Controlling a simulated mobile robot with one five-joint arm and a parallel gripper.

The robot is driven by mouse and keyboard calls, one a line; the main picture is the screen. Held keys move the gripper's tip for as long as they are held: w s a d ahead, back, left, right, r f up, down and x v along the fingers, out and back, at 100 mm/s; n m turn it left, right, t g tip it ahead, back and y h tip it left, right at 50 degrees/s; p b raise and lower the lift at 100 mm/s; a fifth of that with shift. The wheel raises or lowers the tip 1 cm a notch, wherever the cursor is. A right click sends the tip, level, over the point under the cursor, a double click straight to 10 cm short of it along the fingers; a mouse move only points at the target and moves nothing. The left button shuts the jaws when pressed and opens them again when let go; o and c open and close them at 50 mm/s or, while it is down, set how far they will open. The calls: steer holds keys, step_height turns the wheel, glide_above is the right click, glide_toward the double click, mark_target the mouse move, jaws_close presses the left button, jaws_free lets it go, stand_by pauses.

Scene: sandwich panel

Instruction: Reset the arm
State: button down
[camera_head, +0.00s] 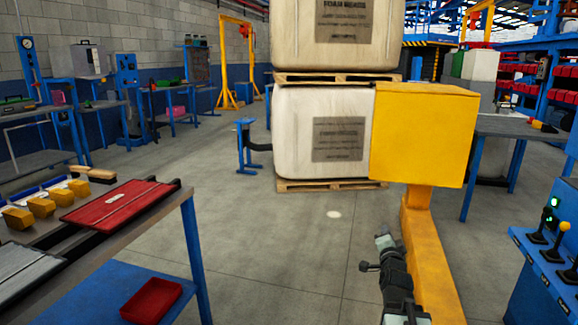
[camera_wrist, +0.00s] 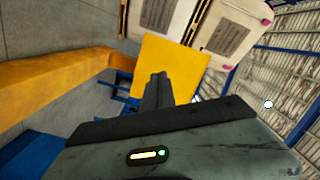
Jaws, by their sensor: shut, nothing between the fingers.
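My gripper (camera_head: 384,241) is at the lower right of the head view, dark, pointing up and away in the picture. It is in the air in front of the yellow post. In the wrist view its fingers (camera_wrist: 158,84) are together in the middle, with nothing between them. The yellow box (camera_wrist: 172,62) shows behind the fingers there. Nothing is seen touching the fingertips.
A yellow box (camera_head: 424,136) on a yellow post (camera_head: 428,250) stands close beyond my gripper. A bench at left holds a red panel (camera_head: 118,203) and several yellow blocks. A lever console (camera_head: 550,262) stands at right. The middle floor (camera_head: 265,235) is clear.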

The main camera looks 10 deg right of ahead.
steer(key=a+f+n+g+y+p, duration=0.1)
steer(key=a+f+n+g+y, duration=0.25)
steer(key=a, duration=0.75)
steer(key=a+f+n+g+y+p, duration=0.25)
steer(key=a+f+n, duration=0.2)
steer(key=a, duration=0.65)
steer(key=s+a+f+n+g, duration=0.3)
steer(key=s+a+f+g, duration=0.15)
steer(key=s+f, duration=0.2)
steer(key=s+d+f+n+g, duration=0.1)
steer(key=s+f+n+g, duration=0.15)
steer(key=s, duration=0.45)
steer(key=s+f+n+g, duration=0.2)
steer(key=s+g, duration=0.2)
steer(key=s, duration=0.3)
step_height(320, 180, up, 38)
steer(key=p, duration=3.7)
steer(key=shift+w+p, duration=0.3)
steer(key=shift+w, duration=0.05)
steer(key=shift+d, duration=0.1)
